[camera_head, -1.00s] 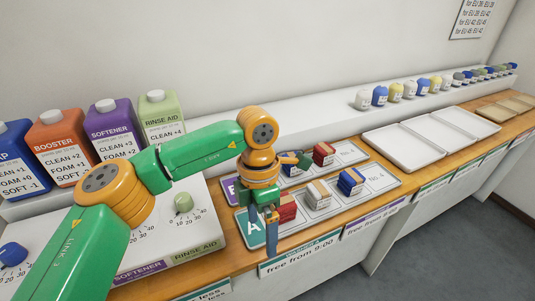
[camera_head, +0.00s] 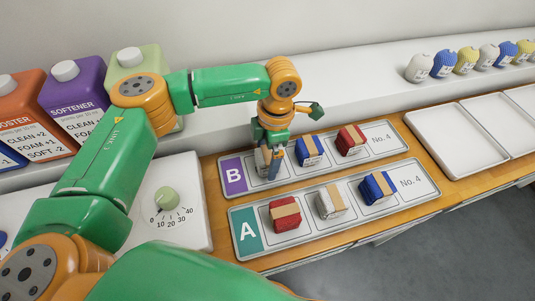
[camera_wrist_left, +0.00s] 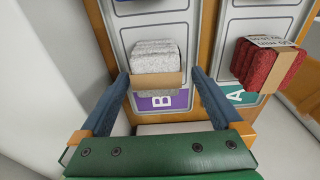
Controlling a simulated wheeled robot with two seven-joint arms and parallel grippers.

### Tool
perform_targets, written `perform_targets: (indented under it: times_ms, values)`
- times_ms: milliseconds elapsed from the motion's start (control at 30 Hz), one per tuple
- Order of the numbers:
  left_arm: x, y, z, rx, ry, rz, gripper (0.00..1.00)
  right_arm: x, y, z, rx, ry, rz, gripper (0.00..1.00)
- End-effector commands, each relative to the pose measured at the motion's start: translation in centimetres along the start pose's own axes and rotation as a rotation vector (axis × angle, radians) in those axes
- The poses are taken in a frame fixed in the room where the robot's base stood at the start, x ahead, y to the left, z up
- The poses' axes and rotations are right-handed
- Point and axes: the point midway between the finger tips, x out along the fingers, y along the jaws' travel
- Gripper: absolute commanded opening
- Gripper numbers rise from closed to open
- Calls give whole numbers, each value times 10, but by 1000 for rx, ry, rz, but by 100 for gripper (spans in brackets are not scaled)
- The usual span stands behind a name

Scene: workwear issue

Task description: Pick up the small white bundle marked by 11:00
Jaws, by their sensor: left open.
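A small white bundle with a tan band (camera_wrist_left: 155,56) lies on tray B (camera_head: 233,178), at its lettered end. In the head view it is mostly hidden behind my left gripper (camera_head: 272,162). In the wrist view my left gripper (camera_wrist_left: 160,78) is open, with a blue finger to each side of the bundle's banded end; I cannot tell whether they touch it. Another white bundle (camera_head: 329,203) lies in the middle of tray A (camera_head: 250,247). No time marking is readable on either white bundle. My right gripper is not in view.
Tray B also holds a blue (camera_head: 309,151) and a red bundle (camera_head: 350,140). Tray A holds a red (camera_head: 285,215) and a blue bundle (camera_head: 377,188). A dial panel (camera_head: 185,225) and detergent bottles stand left. Empty white trays (camera_head: 448,140) lie right.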

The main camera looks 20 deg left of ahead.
Motion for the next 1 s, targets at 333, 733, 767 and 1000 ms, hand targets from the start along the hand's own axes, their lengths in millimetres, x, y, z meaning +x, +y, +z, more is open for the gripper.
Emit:
perform_targets:
  times_ms: [333,733,767,1000]
  values:
    - [4,0,0,0,-1,0,68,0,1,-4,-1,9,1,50]
    - [3,0,0,0,-1,0,12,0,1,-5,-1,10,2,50]
    - [3,0,0,0,-2,0,12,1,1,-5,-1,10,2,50]
    - [-24,0,-2,2,-6,5,12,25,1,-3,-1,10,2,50]
